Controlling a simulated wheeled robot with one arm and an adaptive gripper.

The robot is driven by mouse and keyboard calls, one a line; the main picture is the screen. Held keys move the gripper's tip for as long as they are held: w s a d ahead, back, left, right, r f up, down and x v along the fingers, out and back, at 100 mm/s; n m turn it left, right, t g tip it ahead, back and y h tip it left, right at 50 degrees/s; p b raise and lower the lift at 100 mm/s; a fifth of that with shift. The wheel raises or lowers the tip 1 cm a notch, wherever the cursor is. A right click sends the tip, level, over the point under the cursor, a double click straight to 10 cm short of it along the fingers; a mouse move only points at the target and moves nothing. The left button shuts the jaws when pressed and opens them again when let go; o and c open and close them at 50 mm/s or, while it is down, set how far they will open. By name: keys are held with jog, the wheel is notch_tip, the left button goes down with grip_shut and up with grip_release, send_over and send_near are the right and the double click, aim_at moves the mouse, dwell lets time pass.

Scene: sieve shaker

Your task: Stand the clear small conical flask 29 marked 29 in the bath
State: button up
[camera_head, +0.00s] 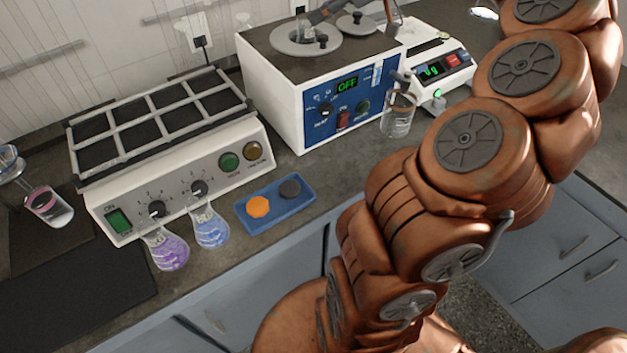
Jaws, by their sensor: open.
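The bath (279,84) is a white box with a blue front panel reading OFF. Its top has round ring lids with dark knobs. A dark finger-like part of my gripper (319,15) shows at the top edge, above the left ring (283,44); the rest is cut off. The gripper is open. Faint clear glass (301,25) shows beside it, over the left ring. It may be the clear flask, but no 29 is legible, and I cannot tell whether it touches the gripper or rests in the bath.
A purple flask (170,253) and a blue flask (211,233) stand at the sieve shaker's (180,165) front. A blue tray (275,206) holds two discs. A clear beaker (398,121) stands by the bath's right front, near a balance (443,66). My arm covers the right side.

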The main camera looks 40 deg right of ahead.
jog(key=s+a+f+g, duration=0.2)
jog(key=s+a, duration=0.1)
jog(key=a, duration=0.5)
jog(key=s+a+f+g, duration=0.2)
jog(key=s+a, duration=0.1)
jog(key=a, duration=0.5)
jog(key=s+a+f+g, duration=0.2)
jog(key=a, duration=0.6)
jog(key=s+a+f+m+g+h, duration=0.1)
jog(key=s+f+m+g+h, duration=0.1)
jog(key=s+f, duration=0.4)
jog(key=s+a+f+m+g+h, duration=0.2)
jog(key=s+f, duration=0.4)
jog(key=s, duration=1)
jog(key=shift+s+f+m+g+h, duration=0.15)
jog(key=shift+s+m+g+h, duration=0.25)
jog(key=shift+m+g, duration=0.15)
jog(key=shift+a, duration=0.1)
